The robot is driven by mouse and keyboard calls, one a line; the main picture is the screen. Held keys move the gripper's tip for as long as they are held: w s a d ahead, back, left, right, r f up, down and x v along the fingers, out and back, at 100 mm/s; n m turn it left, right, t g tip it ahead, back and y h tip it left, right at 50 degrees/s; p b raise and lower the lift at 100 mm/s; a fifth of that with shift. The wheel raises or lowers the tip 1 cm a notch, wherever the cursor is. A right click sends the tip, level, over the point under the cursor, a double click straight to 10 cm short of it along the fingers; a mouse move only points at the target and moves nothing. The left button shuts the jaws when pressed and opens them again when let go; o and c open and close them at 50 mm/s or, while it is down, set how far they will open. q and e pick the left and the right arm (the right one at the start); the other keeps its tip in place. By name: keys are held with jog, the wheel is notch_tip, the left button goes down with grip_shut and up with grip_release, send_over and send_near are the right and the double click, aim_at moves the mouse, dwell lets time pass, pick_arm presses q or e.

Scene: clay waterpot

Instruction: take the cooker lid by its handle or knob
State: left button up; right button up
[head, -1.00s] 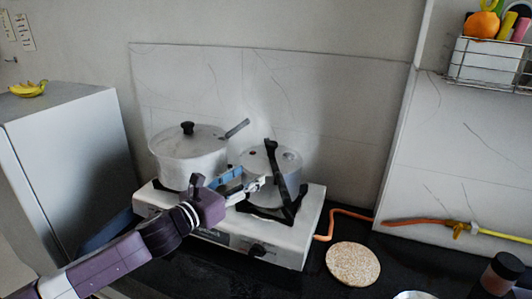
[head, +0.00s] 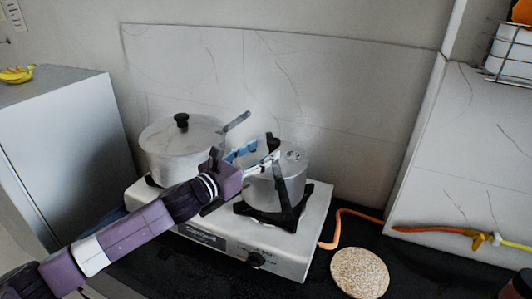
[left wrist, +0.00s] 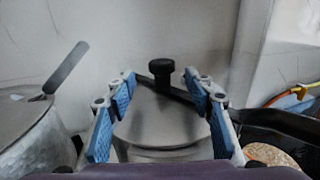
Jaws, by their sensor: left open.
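The pressure cooker (head: 272,190) stands on the right burner. Its grey metal lid (head: 294,158) is on it; the lid also shows in the left wrist view (left wrist: 160,122). A black knob (left wrist: 161,70) stands up at the lid's far side. A long black handle (left wrist: 270,120) runs off to the right in the left wrist view. My left gripper (head: 257,153) is open over the lid. In the left wrist view its blue-padded fingers (left wrist: 161,88) flank the knob with a gap on both sides. My right gripper is not in view.
A lidded pot (head: 170,160) with a spoon handle (head: 237,121) sticking out stands on the left burner, close to my left gripper. The white stove (head: 300,240) has an orange hose (head: 340,222). A round cork mat (head: 360,273) lies on the dark counter.

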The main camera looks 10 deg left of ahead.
aim_at(273, 145)
pick_arm(q)
jog(key=p+x, duration=0.2)
jog(key=x, duration=0.2)
jog(key=shift+w+d, duration=0.25)
jog(key=shift+w+d+f, duration=0.1)
jog(key=shift+w+d, duration=0.05)
jog(key=shift+w, duration=0.15)
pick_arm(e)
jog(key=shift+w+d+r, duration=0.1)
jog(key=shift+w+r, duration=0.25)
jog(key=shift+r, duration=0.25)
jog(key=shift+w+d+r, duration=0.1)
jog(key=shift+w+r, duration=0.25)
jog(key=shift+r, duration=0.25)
pick_arm(q)
grip_shut()
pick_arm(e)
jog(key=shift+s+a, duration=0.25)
